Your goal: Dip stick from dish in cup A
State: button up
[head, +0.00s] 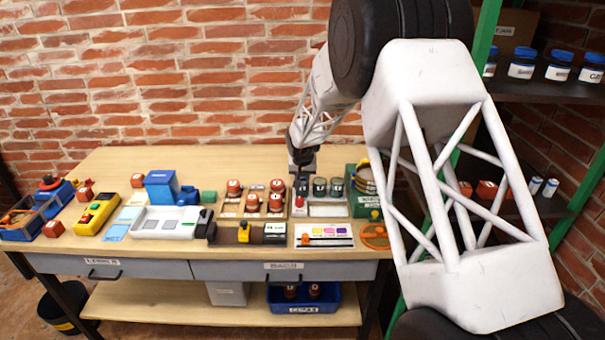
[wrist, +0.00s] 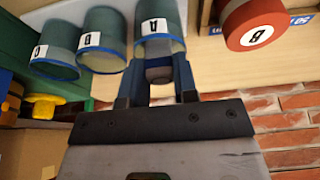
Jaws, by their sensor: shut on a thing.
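Cup A (wrist: 158,24), a green cup with a blue rim and a white A label, is directly beyond my gripper's fingertips in the wrist view. My gripper (wrist: 157,70) is shut on a small grey piece, likely the end of the stick (wrist: 159,74), at the cup's mouth. I cannot tell how far the stick reaches into the cup. In the head view my gripper (head: 302,168) points down at the left end of the cup row, and cup A is mostly hidden beneath it. I cannot clearly pick out the dish.
Two similar cups (wrist: 104,40) (wrist: 55,50) stand beside cup A. An orange-red jar marked B (wrist: 250,22) is on its other side. In the head view, more orange jars (head: 253,202) stand left of the gripper and a green bin (head: 362,208) stands right.

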jog(key=shift+s+f, duration=0.25)
jog(key=shift+f, duration=0.5)
dwell(2.0)
jog(key=shift+w+r, duration=0.15)
jog(key=shift+r, duration=1.9)
jog(key=shift+w+r, duration=0.1)
jog(key=shift+r, duration=1.95)
jog(key=shift+s, duration=0.15)
